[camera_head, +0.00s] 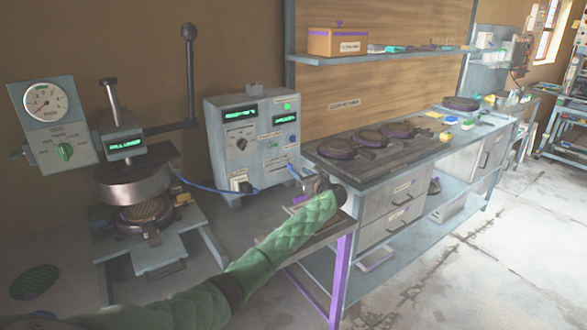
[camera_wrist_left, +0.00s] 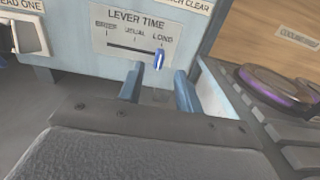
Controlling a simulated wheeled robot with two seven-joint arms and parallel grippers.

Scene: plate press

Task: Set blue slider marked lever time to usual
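The blue slider (camera_wrist_left: 159,60) sits at the right end of its slot, under the word LONG. The LEVER TIME plate (camera_wrist_left: 138,34) on the control box's front reads BRIEF, USUAL and LONG from left to right. My left gripper (camera_wrist_left: 158,82) is open, with its two blue fingers just below the slider, one to each side, and nothing between them. In the head view my green-sleeved left arm reaches to the lower right of the control box (camera_head: 225,118); the slider is too small there to make out surely. My right gripper is not in view.
A press (camera_head: 133,185) with a long lever stands left of the box, and a dial gauge (camera_head: 45,105) is beside it. A blue cable runs along the box's foot. A counter with dark round plates (camera_head: 355,139) adjoins on the right.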

